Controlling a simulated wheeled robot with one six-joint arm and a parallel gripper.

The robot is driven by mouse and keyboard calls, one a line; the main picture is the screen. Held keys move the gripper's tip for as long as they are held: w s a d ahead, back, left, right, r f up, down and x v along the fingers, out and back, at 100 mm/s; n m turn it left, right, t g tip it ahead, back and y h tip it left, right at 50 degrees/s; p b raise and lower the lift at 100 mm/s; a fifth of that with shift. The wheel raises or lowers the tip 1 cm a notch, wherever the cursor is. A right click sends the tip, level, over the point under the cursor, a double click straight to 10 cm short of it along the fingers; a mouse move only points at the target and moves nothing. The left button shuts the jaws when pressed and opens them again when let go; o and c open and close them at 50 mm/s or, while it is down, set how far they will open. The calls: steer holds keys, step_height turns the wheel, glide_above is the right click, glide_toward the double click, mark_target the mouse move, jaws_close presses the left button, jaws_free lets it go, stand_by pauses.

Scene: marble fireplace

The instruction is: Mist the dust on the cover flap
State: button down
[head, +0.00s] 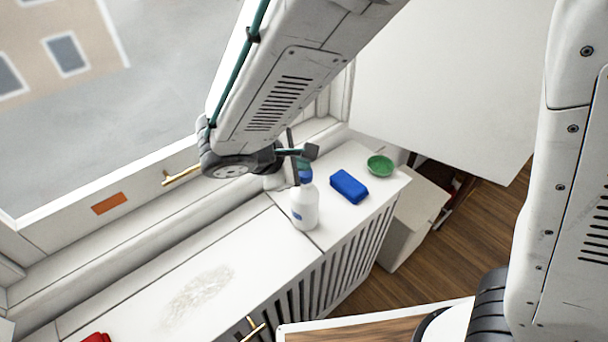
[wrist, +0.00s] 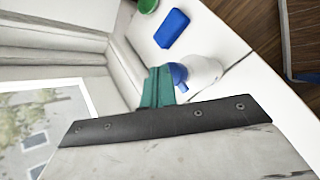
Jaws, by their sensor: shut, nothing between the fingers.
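The white spray bottle (head: 304,207) with a blue top stands upright on the white ledge, and it also shows in the wrist view (wrist: 204,73). My gripper (head: 303,157) is at the bottle's top in the head view. Its teal fingers (wrist: 158,86) are shut and empty. They overlap the blue top in the picture; whether they touch it I cannot tell. A grey-beige dust patch (head: 198,291) lies on the white cover flap (head: 250,250), left of and nearer than the bottle. The bottle's nozzle is partly hidden by the gripper.
A blue sponge (head: 349,186) and a green bowl (head: 380,166) stand right of the bottle. A red object (head: 96,338) is cut off at the bottom left. A brass window handle (head: 182,176) sticks out at the left. A wooden-topped surface (head: 350,328) is at the bottom.

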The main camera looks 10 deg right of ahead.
mark_target(301, 174)
steer(key=shift+r, duration=3)
stand_by(0.4)
